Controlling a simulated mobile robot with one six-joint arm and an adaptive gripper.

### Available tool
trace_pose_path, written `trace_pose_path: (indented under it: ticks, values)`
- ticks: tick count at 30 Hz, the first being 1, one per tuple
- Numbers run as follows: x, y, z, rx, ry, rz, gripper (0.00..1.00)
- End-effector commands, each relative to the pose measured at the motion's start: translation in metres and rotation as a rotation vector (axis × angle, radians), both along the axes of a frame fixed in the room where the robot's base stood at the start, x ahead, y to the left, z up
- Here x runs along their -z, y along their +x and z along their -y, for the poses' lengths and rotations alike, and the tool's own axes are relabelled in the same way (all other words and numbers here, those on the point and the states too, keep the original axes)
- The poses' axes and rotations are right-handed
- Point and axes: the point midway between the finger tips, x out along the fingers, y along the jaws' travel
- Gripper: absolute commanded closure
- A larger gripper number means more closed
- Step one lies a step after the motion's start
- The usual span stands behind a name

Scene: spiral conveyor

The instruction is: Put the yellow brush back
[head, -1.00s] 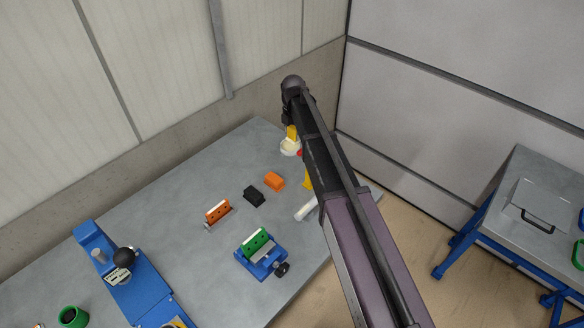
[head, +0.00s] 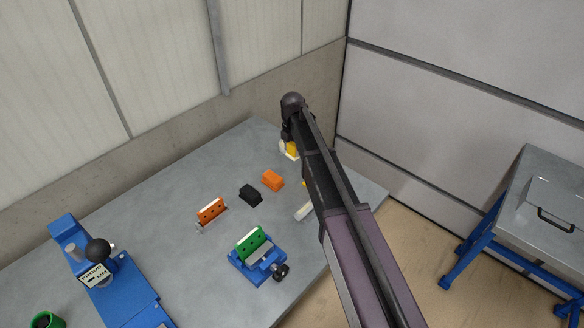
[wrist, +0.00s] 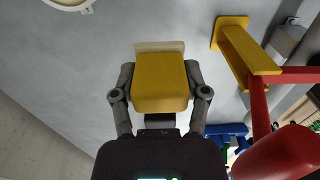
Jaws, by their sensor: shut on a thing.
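The yellow brush (wrist: 160,82) is a yellow block with a pale strip along its far end. My gripper (wrist: 160,72) is shut on it, one finger at each side, in the wrist view. In the head view a small yellow part of the brush (head: 292,150) shows beside my arm's end, and my arm hides the fingers. A yellow stand with a red part (wrist: 245,50) is right of the brush in the wrist view. A round pale dish (wrist: 88,8) is cut off at the top left. I cannot tell the brush's height above the table.
On the grey table (head: 160,205) are an orange block (head: 273,180), a black block (head: 251,195), an orange-brown holed piece (head: 211,212), a blue vise with a green piece (head: 257,254) and a blue fixture (head: 110,280). A white cylinder (head: 304,211) lies by my arm. Walls stand close behind.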

Motion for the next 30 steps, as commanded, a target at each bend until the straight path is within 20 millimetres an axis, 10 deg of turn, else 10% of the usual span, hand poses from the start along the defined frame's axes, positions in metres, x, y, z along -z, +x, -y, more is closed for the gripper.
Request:
trace_pose_path:
  ticks: [30]
  values:
    - [0.039, 0.0, -0.002, -0.002, 0.0, 0.0, 0.79]
